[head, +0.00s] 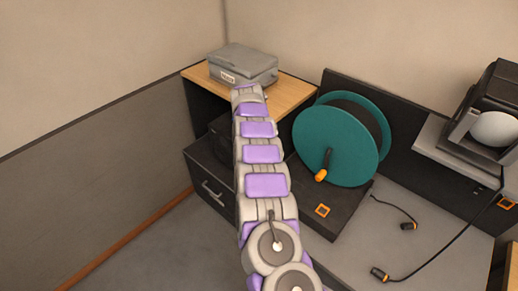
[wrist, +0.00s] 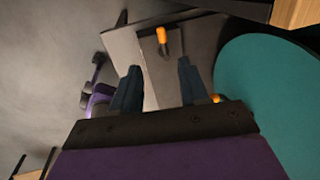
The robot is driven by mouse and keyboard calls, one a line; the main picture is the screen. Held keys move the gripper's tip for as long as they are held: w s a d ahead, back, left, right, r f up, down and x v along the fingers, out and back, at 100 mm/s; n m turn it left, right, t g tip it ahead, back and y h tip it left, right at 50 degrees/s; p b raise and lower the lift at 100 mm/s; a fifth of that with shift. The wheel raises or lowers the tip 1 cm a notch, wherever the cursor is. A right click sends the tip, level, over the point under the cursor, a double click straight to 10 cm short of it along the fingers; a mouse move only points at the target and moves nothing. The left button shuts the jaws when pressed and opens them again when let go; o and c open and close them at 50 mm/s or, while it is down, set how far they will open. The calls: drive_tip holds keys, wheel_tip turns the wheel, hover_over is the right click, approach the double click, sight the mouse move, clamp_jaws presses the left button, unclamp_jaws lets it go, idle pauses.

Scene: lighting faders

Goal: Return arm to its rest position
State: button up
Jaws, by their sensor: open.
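My arm stretches from the bottom middle of the head view up toward the wooden shelf top (head: 292,92). Its far end overlaps the front of a grey box (head: 245,62), and I cannot tell whether they touch. My gripper's fingers cannot be made out in the head view. In the wrist view my gripper (wrist: 158,68) is open, its two dark fingers apart with nothing held between them. Beyond the fingers is a pale flat panel with an orange-tipped handle (wrist: 161,38).
A teal reel (head: 335,146) stands right of my arm; a teal disc also fills the wrist view's right side (wrist: 262,100). A dark drawer unit (head: 207,183) is left of the arm. A black lamp-like device (head: 490,110) and cables (head: 430,258) are at right.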

drive_tip(key=shift+r, duration=0.45)
drive_tip(key=shift+a, duration=0.1)
drive_tip(key=s+r+n+g+y+b, duration=0.1)
drive_tip(key=s+r+n+b, duration=0.1)
drive_tip(key=s+r+n, duration=0.8)
drive_tip(key=s+r+n+g+y+b, duration=0.15)
drive_tip(key=s+r+n, duration=0.45)
drive_tip(key=s, duration=0.9)
drive_tip(key=s+d+f+n+b, duration=0.1)
drive_tip(key=s+d+f+n, duration=0.1)
drive_tip(key=s, duration=0.8)
drive_tip(key=s+d+f+n, duration=0.1)
drive_tip(key=s+d+n, duration=0.2)
drive_tip(key=s, duration=0.8)
drive_tip(key=s+d+f+n+b, duration=0.1)
drive_tip(key=s+d+f+n, duration=0.1)
drive_tip(key=s+n, duration=0.4)
drive_tip(key=s+d+h, duration=0.1)
drive_tip(key=s, duration=0.4)
drive_tip(key=shift+s+f+g+b, duration=0.2)
drive_tip(key=shift+f+g+b, duration=0.1)
drive_tip(key=shift+g, duration=0.05)
